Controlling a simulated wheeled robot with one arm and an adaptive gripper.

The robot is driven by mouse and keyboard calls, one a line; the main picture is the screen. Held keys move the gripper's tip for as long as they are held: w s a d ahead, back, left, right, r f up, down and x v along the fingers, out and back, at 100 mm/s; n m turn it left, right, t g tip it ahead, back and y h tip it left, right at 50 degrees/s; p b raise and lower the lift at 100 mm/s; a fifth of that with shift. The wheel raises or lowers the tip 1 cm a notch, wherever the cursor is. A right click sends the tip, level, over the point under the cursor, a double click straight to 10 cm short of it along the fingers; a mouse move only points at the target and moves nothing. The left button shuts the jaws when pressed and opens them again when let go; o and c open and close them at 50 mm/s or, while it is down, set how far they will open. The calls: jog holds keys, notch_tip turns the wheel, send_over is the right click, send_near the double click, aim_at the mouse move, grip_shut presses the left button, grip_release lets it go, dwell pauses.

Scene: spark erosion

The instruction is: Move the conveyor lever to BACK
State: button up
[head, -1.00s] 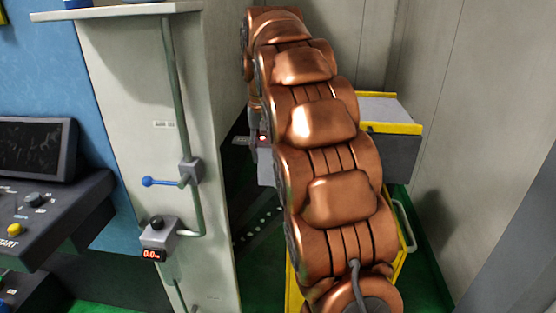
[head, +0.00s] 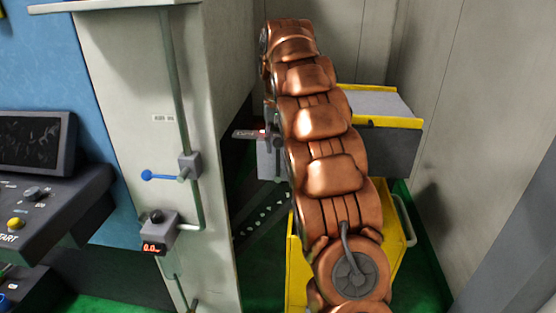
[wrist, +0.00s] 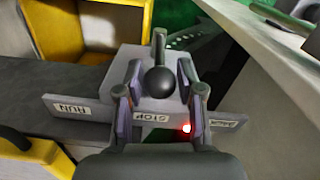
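The conveyor lever shows in the wrist view as a round black knob (wrist: 160,81) on a short stem. It stands at the middle of a grey label plate (wrist: 75,108), above the word STOP. RUN is at the plate's left; the right-hand label is partly covered. A red light (wrist: 187,128) glows between STOP and that label. My gripper (wrist: 159,72) is open, one finger on each side of the knob, with visible gaps.
A yellow-edged conveyor or cart (head: 375,122) stands behind my arm. At left, a pale cabinet (head: 130,110) carries a small blue-knobbed lever (head: 147,175) and a red digital readout (head: 152,248). A control console (head: 40,220) is farther left. A bare wall closes the right side.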

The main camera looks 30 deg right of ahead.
aim_at(279, 158)
jog(key=shift+f+p, duration=0.5)
jog(key=shift+f, duration=1.6)
jog(key=shift+c, duration=0.3)
grip_shut()
